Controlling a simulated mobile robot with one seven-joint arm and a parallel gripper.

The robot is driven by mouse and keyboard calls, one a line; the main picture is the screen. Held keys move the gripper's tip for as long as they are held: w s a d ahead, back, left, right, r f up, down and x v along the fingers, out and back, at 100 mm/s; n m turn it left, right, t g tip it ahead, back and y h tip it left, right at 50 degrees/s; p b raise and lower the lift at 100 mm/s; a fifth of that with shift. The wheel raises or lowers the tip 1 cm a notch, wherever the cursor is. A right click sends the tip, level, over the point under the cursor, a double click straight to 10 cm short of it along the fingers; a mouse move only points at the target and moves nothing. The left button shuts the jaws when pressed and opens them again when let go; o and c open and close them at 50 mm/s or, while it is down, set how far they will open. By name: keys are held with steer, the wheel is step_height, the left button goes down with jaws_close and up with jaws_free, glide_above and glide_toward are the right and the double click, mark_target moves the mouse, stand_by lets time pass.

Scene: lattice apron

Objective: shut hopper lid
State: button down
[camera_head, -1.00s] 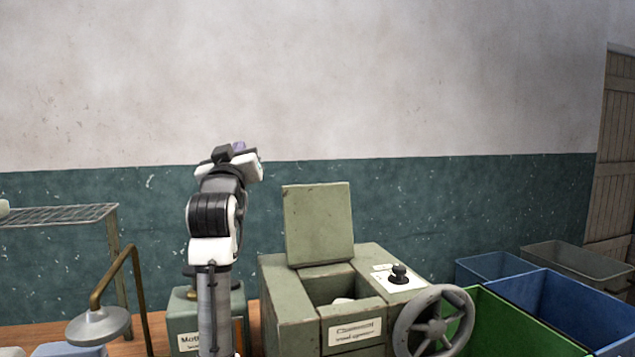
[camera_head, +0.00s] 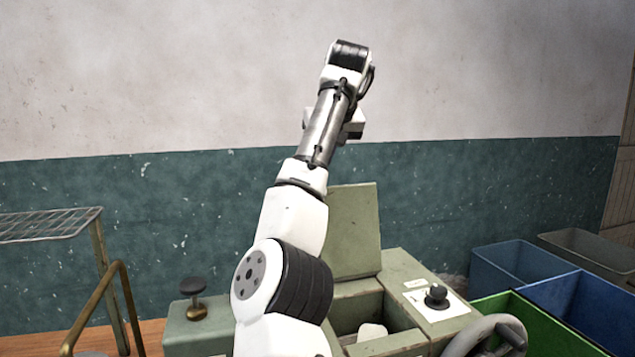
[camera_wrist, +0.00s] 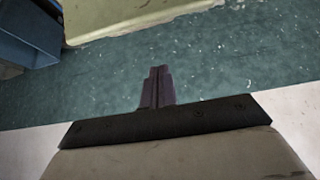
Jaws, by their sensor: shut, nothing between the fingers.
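The hopper (camera_head: 400,345) is a grey-green box with an open top, and something pale lies inside it. Its lid (camera_head: 352,235) stands upright at the back of the opening, open, with its left part hidden behind my arm. In the wrist view the lid's edge (camera_wrist: 130,18) seems to show as a pale green panel at the top. My gripper (camera_wrist: 157,86) is shut and empty, its fingers together against the teal wall and apart from that panel. In the head view my arm reaches up above the lid and hides the fingertips.
A black knob (camera_head: 436,297) sits on the hopper's right top, with a grey handwheel (camera_head: 488,338) at its front right. Blue bins (camera_head: 515,268) and a green bin (camera_head: 530,325) stand to the right. A wire rack (camera_head: 50,225) and brass pipe (camera_head: 95,310) are at left.

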steer(key=shift+w+a+f, duration=0.2)
steer(key=shift+w+f, duration=0.2)
steer(key=shift+f, duration=0.1)
step_height(320, 180, down, 7)
steer(key=p, duration=0.2)
steer(key=shift+w, duration=0.35)
steer(key=shift+s+a+b, duration=0.15)
steer(key=shift+b, duration=0.15)
